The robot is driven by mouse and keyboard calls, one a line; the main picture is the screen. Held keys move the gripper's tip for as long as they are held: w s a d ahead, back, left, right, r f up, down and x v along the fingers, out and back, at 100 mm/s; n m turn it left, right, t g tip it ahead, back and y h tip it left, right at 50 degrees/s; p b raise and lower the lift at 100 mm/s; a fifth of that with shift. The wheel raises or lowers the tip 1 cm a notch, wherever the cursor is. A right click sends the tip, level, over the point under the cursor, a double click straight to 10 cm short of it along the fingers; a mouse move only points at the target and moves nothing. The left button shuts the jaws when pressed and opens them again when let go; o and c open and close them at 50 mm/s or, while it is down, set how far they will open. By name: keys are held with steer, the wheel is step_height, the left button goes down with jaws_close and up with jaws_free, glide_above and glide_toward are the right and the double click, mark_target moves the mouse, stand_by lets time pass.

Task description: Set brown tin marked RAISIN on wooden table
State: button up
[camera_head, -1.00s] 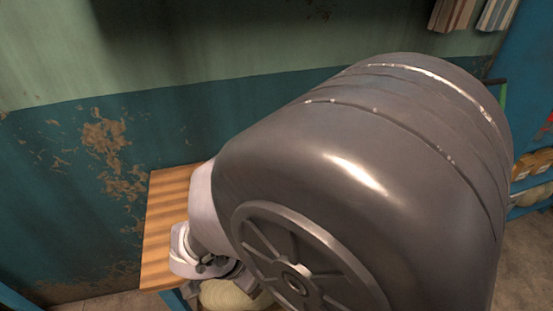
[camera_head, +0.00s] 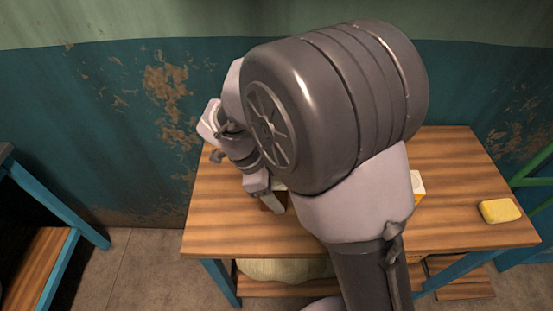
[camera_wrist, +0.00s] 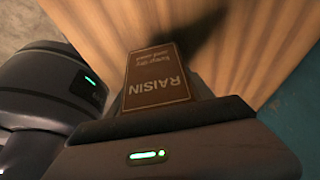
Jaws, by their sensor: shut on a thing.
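The brown tin (camera_wrist: 158,78) shows in the wrist view, its printed face reading RAISIN upside down. My gripper (camera_head: 272,203) is shut on it; the gripper body covers the tin's near part in the wrist view. In the head view my arm hides the tin, and the gripper is over the left part of the wooden table (camera_head: 455,165). The table top also fills the background of the wrist view (camera_wrist: 245,40), with a dark shadow beyond the tin. I cannot tell whether the tin touches the table.
A yellow block (camera_head: 500,211) lies at the table's right end. A white and orange carton (camera_head: 417,186) stands partly behind my arm. A pale sack (camera_head: 285,269) sits on the lower shelf. A worn wall is behind; another blue-framed table (camera_head: 50,215) is at left.

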steer(key=shift+w+a+f, duration=0.1)
steer(key=shift+w, duration=0.5)
steer(key=shift+w+f+b, duration=0.1)
steer(key=shift+f+b, duration=0.85)
steer(key=shift+f, duration=0.75)
steer(key=shift+f, duration=0.2)
steer(key=o, duration=1.8)
steer(key=shift+r, duration=0.15)
